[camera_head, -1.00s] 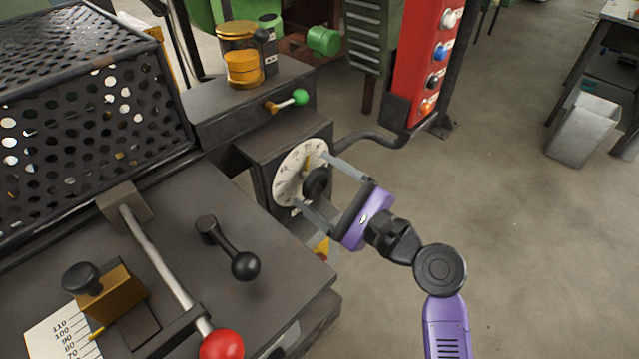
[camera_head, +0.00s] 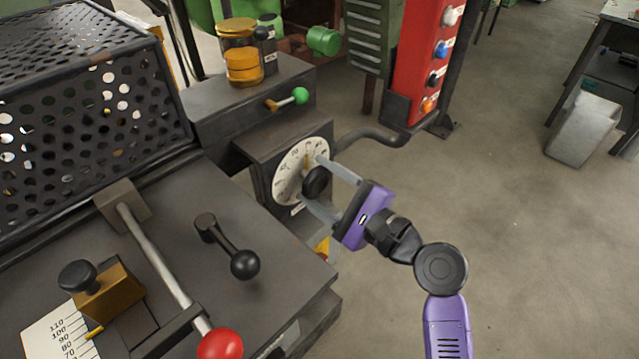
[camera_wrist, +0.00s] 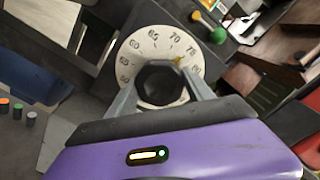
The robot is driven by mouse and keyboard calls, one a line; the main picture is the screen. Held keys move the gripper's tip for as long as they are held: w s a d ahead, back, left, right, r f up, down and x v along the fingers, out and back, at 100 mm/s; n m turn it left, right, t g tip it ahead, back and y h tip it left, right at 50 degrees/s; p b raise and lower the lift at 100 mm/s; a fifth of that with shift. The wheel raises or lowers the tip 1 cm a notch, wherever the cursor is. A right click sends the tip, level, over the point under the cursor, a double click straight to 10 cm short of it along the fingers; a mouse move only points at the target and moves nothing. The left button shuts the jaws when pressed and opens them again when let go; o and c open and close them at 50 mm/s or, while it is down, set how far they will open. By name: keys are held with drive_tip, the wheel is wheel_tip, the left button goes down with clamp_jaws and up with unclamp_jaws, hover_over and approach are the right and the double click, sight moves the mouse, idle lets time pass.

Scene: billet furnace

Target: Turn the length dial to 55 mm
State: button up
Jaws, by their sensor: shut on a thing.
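The length dial (camera_head: 288,178) is a round white disc with black numbers on the front of a dark box. It also shows in the wrist view (camera_wrist: 152,43), where several numbers including 60, 65, 70 and 75 read along its rim. The black knob (camera_wrist: 163,84) stands at the dial's centre. My gripper (camera_head: 315,183) reaches it from the right, with one finger on each side, and is shut on the knob. The fingers and gripper body hide the dial's lower part in the wrist view.
A green-tipped lever (camera_head: 299,96) sticks out above the dial. A black-knobbed crank (camera_head: 230,248) and a red-ball lever (camera_head: 219,344) stand on the machine top. A red button post (camera_head: 424,65) stands behind right.

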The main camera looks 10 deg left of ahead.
drive_tip(key=n+b, duration=0.3)
drive_tip(key=n, duration=0.3)
drive_tip(key=shift+f, duration=0.2)
drive_tip(key=n+b, duration=0.3)
drive_tip(key=n, duration=0.2)
drive_tip(key=shift+n+b, duration=0.35)
drive_tip(key=shift+n, duration=0.05)
drive_tip(key=n+b, duration=0.4)
drive_tip(key=n, duration=0.2)
drive_tip(key=shift+f+b, duration=0.1)
drive_tip(key=shift+b, duration=0.25)
drive_tip(key=shift+n+b, duration=1.6)
drive_tip(key=shift+n, duration=0.8)
drive_tip(key=shift+r, duration=0.2)
drive_tip(key=o, duration=1.4)
drive_tip(key=shift+c, duration=0.2)
